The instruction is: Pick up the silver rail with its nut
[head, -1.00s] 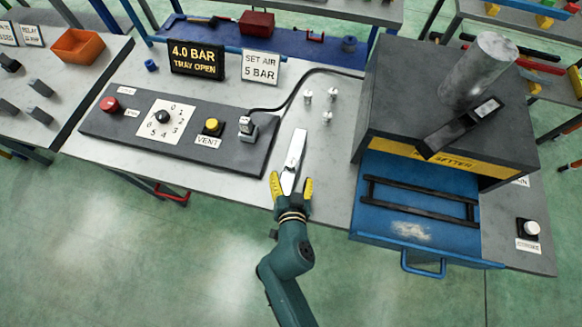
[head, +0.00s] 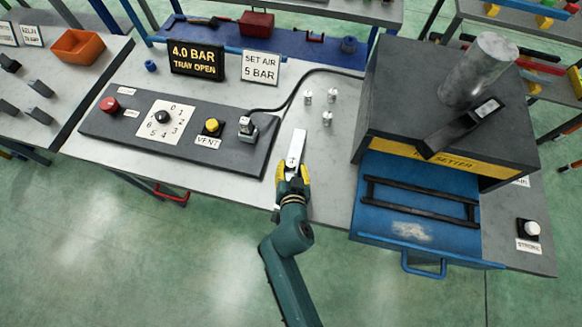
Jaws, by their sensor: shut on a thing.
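The silver rail (head: 298,146) lies on the grey bench top, its long axis pointing away from me. A small dark mark, perhaps the nut, shows on it just ahead of the fingers; it is too small to make out clearly. My gripper (head: 293,172), with yellow fingertips, is shut on the rail's near part at the front edge of the bench. The fingers hide the rail's near end. I cannot tell whether the rail is lifted off the bench.
A blue tray (head: 385,233) with black rails stands pulled out of the dark rivet setter (head: 400,95) at right. A control panel (head: 98,128) with knobs lies at left. Several small silver fittings (head: 327,118) stand beyond the rail. A black cable (head: 290,101) runs behind them.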

